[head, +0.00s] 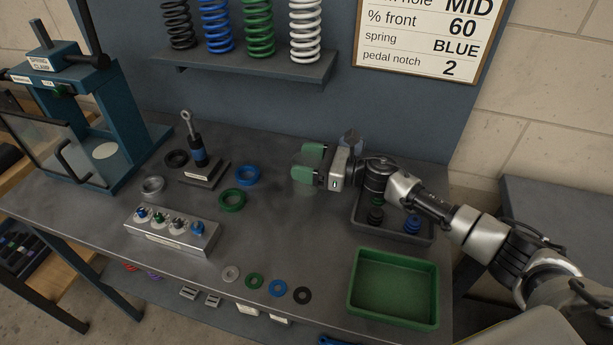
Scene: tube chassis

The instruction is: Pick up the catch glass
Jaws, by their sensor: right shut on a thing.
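My right gripper (308,164) reaches in from the right over the bench, its green-padded fingers pointing left. The fingers stand a little apart, shut on the catch glass, a clear, faint thing whose outline between the pads is hard to make out. I cannot tell whether it touches the bench. Another small clear shape (351,138) shows just behind the gripper body; I cannot tell what it is. My left gripper is not in view.
A dark tray (416,237) with small parts lies under my right arm, with a green tray (394,287) in front. Rings, a damper stand (203,173) and a grey block (172,233) are to the left. A spring shelf (250,77) hangs behind.

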